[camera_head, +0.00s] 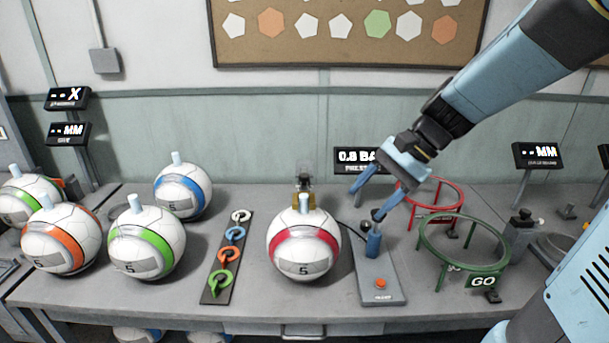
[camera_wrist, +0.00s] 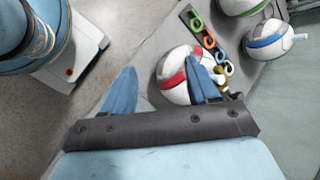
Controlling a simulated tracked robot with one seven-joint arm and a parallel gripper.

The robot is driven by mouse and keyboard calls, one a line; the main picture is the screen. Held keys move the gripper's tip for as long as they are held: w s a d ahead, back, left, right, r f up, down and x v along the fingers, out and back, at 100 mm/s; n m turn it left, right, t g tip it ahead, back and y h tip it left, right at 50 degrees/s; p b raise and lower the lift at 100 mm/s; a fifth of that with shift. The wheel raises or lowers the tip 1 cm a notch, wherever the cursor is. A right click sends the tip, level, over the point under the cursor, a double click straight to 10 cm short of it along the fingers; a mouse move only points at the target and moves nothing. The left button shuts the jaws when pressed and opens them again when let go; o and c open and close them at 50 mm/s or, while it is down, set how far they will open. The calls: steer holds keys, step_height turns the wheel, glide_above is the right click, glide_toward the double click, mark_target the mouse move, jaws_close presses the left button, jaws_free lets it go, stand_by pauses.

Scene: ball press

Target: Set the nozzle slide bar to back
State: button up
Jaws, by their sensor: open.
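A grey control plate (camera_head: 381,285) with an orange button lies right of the red-banded ball (camera_head: 303,247). A short blue handle (camera_head: 373,244) with a dark top stands near the plate's back end; I cannot tell whether it is the nozzle slide bar. A small brass and dark nozzle fitting (camera_head: 304,186) stands behind the ball. My gripper (camera_head: 370,200) is open and empty, pointing down above the back of the plate, one finger close to the blue handle. Whether they touch is unclear. In the wrist view my gripper (camera_wrist: 163,66) has its right finger overlapping the red-banded ball (camera_wrist: 178,80).
A red ring (camera_head: 432,187) and a green ring (camera_head: 465,217) stand right of the plate. A strip of coloured tags (camera_head: 228,257) lies left of the ball. Several banded balls stand farther left. A display reading 0.8 (camera_head: 356,160) stands behind my gripper.

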steer(key=w+a+f+m+y, duration=0.1)
steer(key=w+f+m+y, duration=0.1)
steer(key=w+m+y, duration=0.3)
steer(key=w+a+f+m+y, duration=0.2)
steer(key=w, duration=0.5)
steer(key=m+t+y, duration=0.3)
steer(key=m+t, duration=0.3)
steer(key=m, duration=0.2)
glide_toward(305, 174)
steer(key=x, duration=1)
steer(key=shift+s+a+f, duration=0.1)
steer(key=shift+f, duration=0.05)
jaws_close()
